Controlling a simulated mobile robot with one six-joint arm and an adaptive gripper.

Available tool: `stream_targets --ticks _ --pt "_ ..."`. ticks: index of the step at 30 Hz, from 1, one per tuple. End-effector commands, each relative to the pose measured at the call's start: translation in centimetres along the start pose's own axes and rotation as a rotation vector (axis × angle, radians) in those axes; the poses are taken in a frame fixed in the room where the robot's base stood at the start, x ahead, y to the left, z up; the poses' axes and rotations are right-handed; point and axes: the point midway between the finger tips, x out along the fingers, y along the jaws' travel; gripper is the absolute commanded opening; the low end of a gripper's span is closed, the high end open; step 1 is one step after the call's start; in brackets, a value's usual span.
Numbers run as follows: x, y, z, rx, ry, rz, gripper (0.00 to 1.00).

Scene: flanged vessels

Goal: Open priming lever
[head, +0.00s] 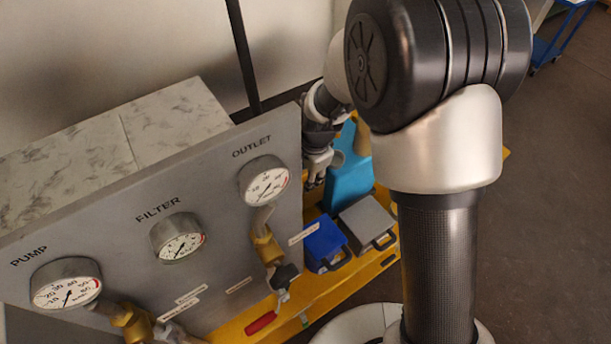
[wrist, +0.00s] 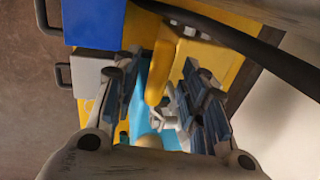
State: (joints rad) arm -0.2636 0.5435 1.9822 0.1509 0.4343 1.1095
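A yellow lever-like bar (wrist: 160,72) shows between the fingers of my gripper in the wrist view; I take it to be the priming lever, though no label shows. My gripper (wrist: 160,66) is open, with visible space on both sides of the bar. In the head view my gripper (head: 318,168) is beside the light blue body (head: 350,180), at the right end of the gauge panel. The lever's attachment is hidden there.
The grey panel (head: 215,265) carries gauges marked PUMP, FILTER and OUTLET. A blue box (head: 325,240) and a grey box (head: 366,222) with handles stand on the yellow base (head: 235,328). Open floor lies to the right.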

Motion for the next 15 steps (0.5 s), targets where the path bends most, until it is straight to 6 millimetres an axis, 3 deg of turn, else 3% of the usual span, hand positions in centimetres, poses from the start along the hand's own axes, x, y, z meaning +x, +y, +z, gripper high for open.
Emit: stream_targets --ticks 10,15 --pt "0.53 -0.02 0.01 -0.001 0.0 0.0 0.39" --pt "0.52 -0.01 0.01 0.0 0.0 0.0 0.28"
